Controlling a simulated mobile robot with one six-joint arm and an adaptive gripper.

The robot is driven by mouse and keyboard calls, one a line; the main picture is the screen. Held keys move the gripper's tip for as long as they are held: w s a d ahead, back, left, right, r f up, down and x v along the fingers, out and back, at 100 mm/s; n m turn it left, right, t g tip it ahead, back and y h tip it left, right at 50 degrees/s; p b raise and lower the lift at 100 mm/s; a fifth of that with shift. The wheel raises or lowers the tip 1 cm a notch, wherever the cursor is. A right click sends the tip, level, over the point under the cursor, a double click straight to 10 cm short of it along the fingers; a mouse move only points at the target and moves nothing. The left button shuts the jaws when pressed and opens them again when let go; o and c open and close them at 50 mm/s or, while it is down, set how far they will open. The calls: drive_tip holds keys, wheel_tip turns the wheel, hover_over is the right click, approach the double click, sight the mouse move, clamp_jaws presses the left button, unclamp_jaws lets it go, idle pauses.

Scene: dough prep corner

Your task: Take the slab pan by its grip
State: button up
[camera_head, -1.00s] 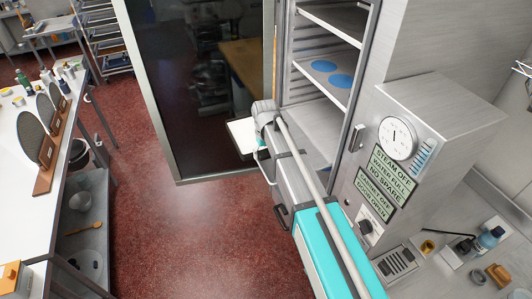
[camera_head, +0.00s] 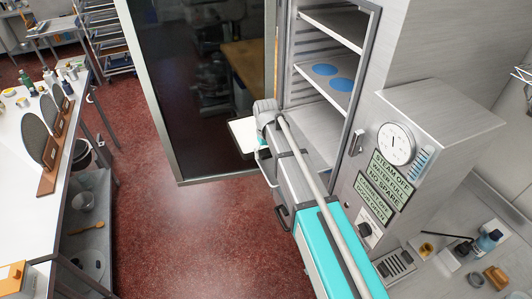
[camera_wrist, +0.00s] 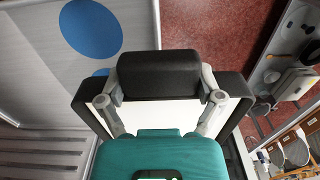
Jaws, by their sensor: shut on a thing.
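The slab pan shows in the head view as a pale, flat tray with a dark rim (camera_head: 243,134), beside the open cabinet. In the wrist view its dark rim (camera_wrist: 237,104) and white inside show behind my gripper. A thick black bar (camera_wrist: 160,70), seemingly the pan's grip, lies across between the fingers. My gripper (camera_wrist: 161,90) is shut on the pan at this bar. In the head view my gripper (camera_head: 263,153) is mostly hidden by my arm. The exact contact is hidden.
The tall steel cabinet (camera_head: 345,55) stands open, with two blue discs (camera_head: 325,70) on a shelf. Its dark glass door (camera_head: 210,90) stands left of the pan. A steam control box (camera_head: 430,130) is at right. A white bench (camera_head: 30,170) is at left, with open red floor between.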

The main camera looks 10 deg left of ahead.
drive_tip(key=shift+r+p, duration=0.8)
drive_tip(key=shift+r, duration=0.25)
